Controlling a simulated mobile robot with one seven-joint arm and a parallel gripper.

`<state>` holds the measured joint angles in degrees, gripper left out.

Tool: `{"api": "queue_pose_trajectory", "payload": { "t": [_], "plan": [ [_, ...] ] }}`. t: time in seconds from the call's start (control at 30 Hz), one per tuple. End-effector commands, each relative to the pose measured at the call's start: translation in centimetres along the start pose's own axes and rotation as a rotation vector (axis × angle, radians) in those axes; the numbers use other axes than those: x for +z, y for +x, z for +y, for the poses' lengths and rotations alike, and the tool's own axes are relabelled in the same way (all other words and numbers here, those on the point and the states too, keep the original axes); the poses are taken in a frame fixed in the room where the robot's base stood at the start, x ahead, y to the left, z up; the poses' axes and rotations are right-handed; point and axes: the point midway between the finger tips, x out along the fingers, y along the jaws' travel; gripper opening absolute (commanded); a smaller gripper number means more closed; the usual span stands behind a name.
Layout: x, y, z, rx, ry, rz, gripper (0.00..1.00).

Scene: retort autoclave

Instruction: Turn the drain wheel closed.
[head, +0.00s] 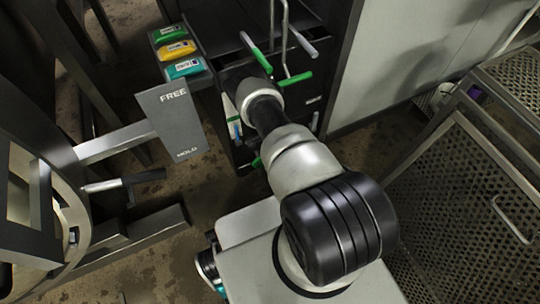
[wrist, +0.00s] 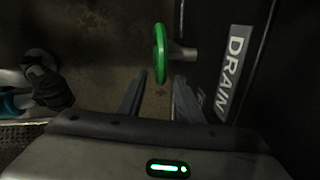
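The green drain wheel (wrist: 159,54) stands nearly edge-on in the wrist view, on a short grey stem that runs right to a dark panel. A white DRAIN label (wrist: 235,72) is on that panel. My gripper (wrist: 160,77) is open, with one finger on each side of the wheel's near rim in the picture. I cannot tell whether the rim is between the fingertips or just beyond them. I see no finger clearly touching it. In the head view my arm hides the gripper; a small green bit (head: 257,162) beside the arm may be the wheel.
Green-handled levers (head: 295,79) rise from the dark cabinet close to my arm. A FREE/HOLD plate (head: 172,118) and colored cartons (head: 175,50) are to the left. Perforated metal crates (head: 455,215) stand at the right. Some brown floor shows at lower left.

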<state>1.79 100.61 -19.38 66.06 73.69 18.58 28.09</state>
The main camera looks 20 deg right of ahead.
Motion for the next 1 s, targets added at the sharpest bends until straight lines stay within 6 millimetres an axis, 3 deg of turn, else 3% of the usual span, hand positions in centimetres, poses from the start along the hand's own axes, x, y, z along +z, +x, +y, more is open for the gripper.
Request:
{"api": "queue_pose_trajectory", "payload": {
  "t": [0.03,0.2,0.53,0.73,1.0],
  "plan": [
    [0.1,1.0,0.3,0.001,-0.001,0.0,0.33],
    [0.4,2.2,0.7,0.0,0.001,0.0,0.33],
    [0.5,2.3,0.8,0.0,0.002,0.0,0.33],
    [0.5,2.3,0.8,0.0,0.002,0.0,0.0],
    [0.1,2.6,0.7,0.009,0.016,-0.059,0.0]
  ]
}}
